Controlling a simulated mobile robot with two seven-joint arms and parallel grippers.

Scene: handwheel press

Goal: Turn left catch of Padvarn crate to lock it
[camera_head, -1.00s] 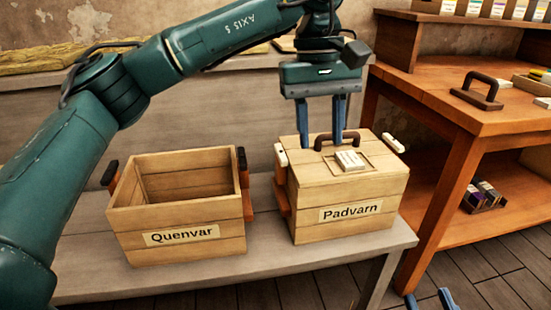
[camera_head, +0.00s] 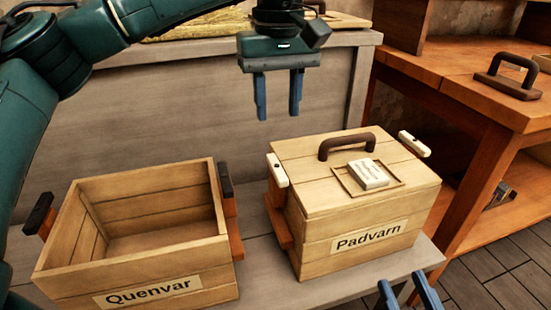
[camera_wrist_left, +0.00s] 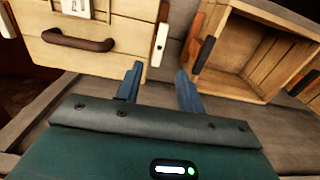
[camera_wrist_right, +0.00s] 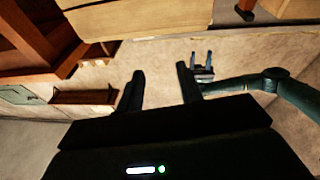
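The Padvarn crate (camera_head: 345,243) stands on the bench with its lid on. Its left catch (camera_head: 277,170) is a white bar at the lid's left edge, above an orange-brown side piece; it also shows in the left wrist view (camera_wrist_left: 161,42). Its right catch (camera_head: 414,144) is a white bar at the lid's right edge. My left gripper (camera_head: 278,114) is open and empty, above and behind the left catch in the head view, apart from it. My right gripper (camera_head: 407,288) is open and empty at the bottom, in front of the crate.
The open, empty Quenvar crate (camera_head: 150,270) stands left of Padvarn, with a narrow gap between them. Padvarn's lid has a dark handle (camera_head: 347,145) and a white block (camera_head: 368,174). An orange workbench (camera_head: 480,95) stands at the right.

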